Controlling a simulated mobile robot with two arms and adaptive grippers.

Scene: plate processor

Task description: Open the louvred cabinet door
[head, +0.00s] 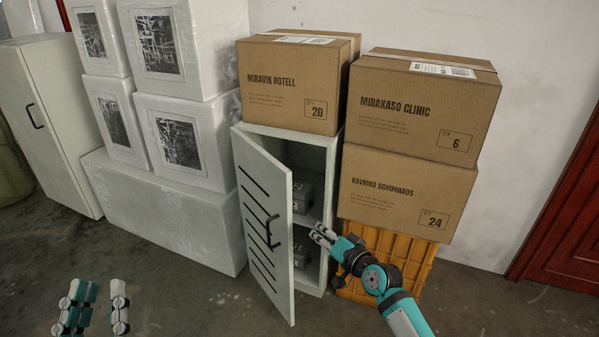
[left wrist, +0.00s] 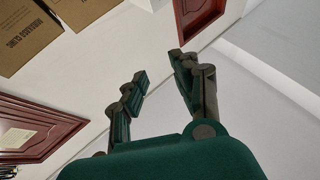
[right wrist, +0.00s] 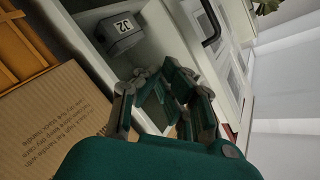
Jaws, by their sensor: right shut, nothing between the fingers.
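The white louvred cabinet door (head: 262,205) stands part-way open, hinged at its left and swung out towards me. It has dark slanted slots and a black handle (head: 272,232) near its free edge. The white cabinet (head: 290,133) behind it shows grey cases (head: 302,195) on its shelves; one labelled case (right wrist: 118,33) shows in the right wrist view. My right gripper (head: 322,236) is shut and empty at the opening, right of the door's free edge; I cannot tell whether it touches the door. My left gripper (head: 97,304) is open and empty, low at the left, far from the door.
Cardboard boxes stand on the cabinet (head: 290,80) and to its right (head: 405,190), over an orange crate (head: 385,262). Wrapped white boxes (head: 165,215) fill the left side, beside another pale cabinet (head: 50,120). The floor in front of the door is clear.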

